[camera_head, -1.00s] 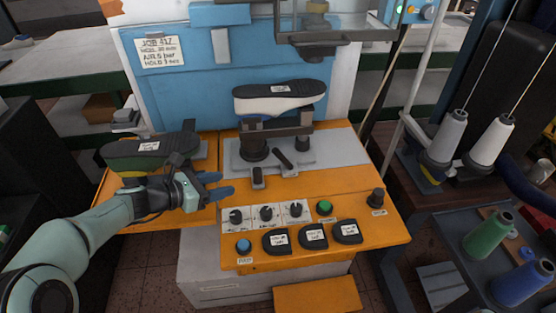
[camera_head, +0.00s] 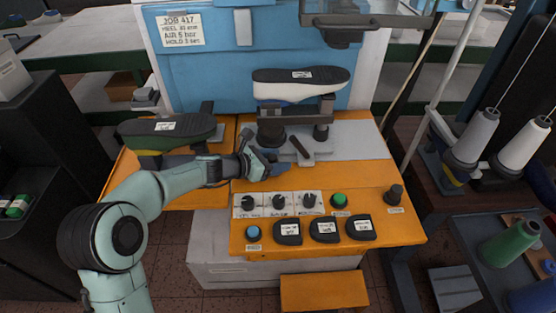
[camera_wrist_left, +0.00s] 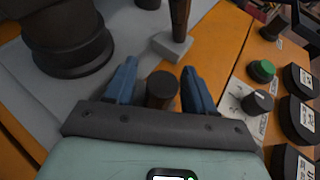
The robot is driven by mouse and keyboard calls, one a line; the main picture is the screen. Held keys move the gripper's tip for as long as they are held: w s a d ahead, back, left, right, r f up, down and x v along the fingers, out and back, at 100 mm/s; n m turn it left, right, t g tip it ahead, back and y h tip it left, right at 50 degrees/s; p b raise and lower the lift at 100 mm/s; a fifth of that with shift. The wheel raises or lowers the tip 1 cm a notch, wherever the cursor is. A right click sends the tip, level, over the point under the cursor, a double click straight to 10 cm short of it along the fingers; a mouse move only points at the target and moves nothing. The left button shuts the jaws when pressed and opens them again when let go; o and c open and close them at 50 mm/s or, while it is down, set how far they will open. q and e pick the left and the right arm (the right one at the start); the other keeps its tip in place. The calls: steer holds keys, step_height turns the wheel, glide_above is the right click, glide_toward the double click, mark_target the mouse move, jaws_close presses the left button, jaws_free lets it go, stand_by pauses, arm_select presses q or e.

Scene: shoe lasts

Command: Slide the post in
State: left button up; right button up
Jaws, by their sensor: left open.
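The shoe last (camera_head: 301,84), with a black sole and white body, lies sole up on the fixture over the grey plate (camera_head: 350,143). A wide dark post (camera_head: 271,131) stands under its left end and a narrower one (camera_head: 321,131) under its right. My left gripper (camera_head: 274,166) is at the plate's front edge. In the left wrist view its blue fingers (camera_wrist_left: 160,70) are open, one on each side of a dark round-topped handle (camera_wrist_left: 162,88). Contact cannot be told. A slanted dark lever (camera_head: 300,147) on a grey block (camera_wrist_left: 172,47) stands just beyond. Which part is the named post is unclear.
Knobs (camera_head: 279,202), a green button (camera_head: 340,200) and several labelled black pads (camera_head: 325,230) sit on the orange table (camera_head: 400,228) in front. A second last (camera_head: 166,131) lies at the left. Thread cones (camera_head: 475,135) stand at the right.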

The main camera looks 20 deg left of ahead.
arm_select(q)
steer(key=shift+w+d+f, duration=0.1)
steer(key=shift+w+d, duration=0.1)
steer(key=shift+w, duration=0.05)
jaws_close()
steer(key=w+d, duration=0.2)
steer(key=d, duration=0.3)
steer(key=w+d, duration=0.3)
steer(key=d, duration=0.3)
steer(key=w+d+p, duration=0.1)
steer(key=w+d, duration=0.1)
steer(key=d, duration=0.3)
steer(key=shift+w+d, duration=0.2)
steer(key=shift+w, duration=0.2)
steer(key=shift+d, duration=0.15)
steer(key=shift+c, duration=1.1)
jaws_free()
steer(key=shift+o, duration=1.1)
steer(key=shift+w+d, duration=0.1)
